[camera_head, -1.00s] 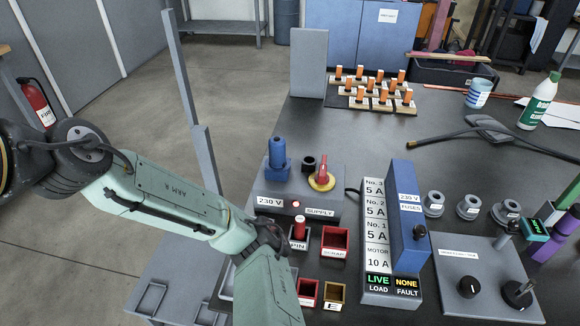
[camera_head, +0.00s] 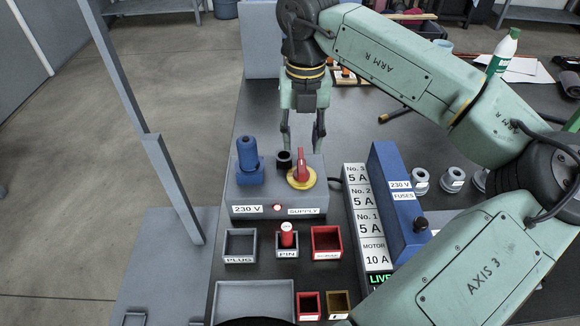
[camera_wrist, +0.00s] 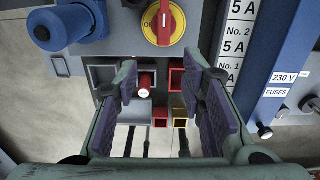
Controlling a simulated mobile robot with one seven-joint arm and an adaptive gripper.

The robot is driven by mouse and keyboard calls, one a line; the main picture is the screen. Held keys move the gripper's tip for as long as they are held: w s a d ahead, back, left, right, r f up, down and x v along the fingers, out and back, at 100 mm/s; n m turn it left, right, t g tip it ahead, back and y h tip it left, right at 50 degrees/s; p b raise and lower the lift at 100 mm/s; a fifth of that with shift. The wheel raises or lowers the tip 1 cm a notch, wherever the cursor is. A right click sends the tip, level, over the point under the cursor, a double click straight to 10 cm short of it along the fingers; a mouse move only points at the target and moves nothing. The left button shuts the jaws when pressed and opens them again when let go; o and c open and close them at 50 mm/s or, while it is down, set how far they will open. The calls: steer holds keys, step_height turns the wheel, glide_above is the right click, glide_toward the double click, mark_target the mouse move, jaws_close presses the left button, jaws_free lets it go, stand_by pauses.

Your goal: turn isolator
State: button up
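The isolator is a red rotary handle (camera_head: 301,168) on a yellow disc, on top of the grey supply box (camera_head: 263,197) marked 230 V and SUPPLY. The handle points roughly away from the box's front. It also shows at the top of the wrist view (camera_wrist: 163,22), upright in the picture. My gripper (camera_head: 303,148) hangs pointing down just behind the box, near the handle, with its fingers apart and nothing between them. In the wrist view both purple-padded fingers (camera_wrist: 172,110) are spread below the handle. I see no contact with the handle.
A blue plug (camera_head: 249,165) stands left of the handle, with a black socket (camera_head: 284,159) between. In front are small trays, one with a red pin (camera_head: 287,233). The fuse panel with its blue cover (camera_head: 396,200) rises to the right. A red light (camera_head: 277,207) shows on the box.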

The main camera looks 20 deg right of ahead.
mark_target(302, 173)
steer(key=f+p, duration=0.1)
steer(key=f, duration=0.4)
steer(key=f+p, duration=0.1)
steer(key=f, duration=0.4)
steer(key=shift+s+d+f, duration=0.1)
steer(key=shift+d+f, duration=0.1)
steer(key=shift+f, duration=0.15)
steer(key=shift+c, duration=0.2)
jaws_close()
